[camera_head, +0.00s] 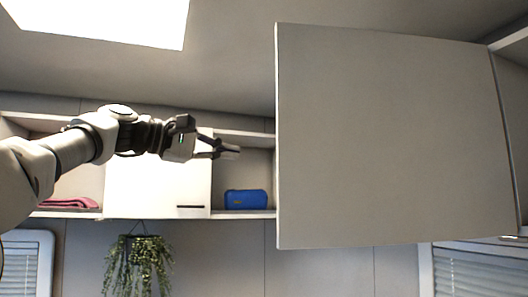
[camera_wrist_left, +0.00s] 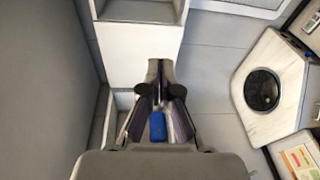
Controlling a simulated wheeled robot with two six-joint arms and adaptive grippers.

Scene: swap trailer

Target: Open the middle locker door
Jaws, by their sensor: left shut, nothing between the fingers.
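A row of overhead lockers runs along the back wall in the head view. A white locker door (camera_head: 150,190) with a dark handle (camera_head: 190,206) is closed. To its right a compartment stands open, and a large grey door panel (camera_head: 395,140) swings out toward me, covering the right side. I cannot tell which of these is the middle door. My left gripper (camera_head: 238,152) is shut and empty, in front of the open compartment and left of the grey panel's edge. Its fingers (camera_wrist_left: 161,68) also show in the left wrist view. My right gripper is not in view.
A blue pouch (camera_head: 246,199) lies in the open compartment; a pink cloth (camera_head: 68,203) lies in the left one. A hanging plant (camera_head: 138,262) is below the white door. The left wrist view shows a counter with a dark round basin (camera_wrist_left: 262,89).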

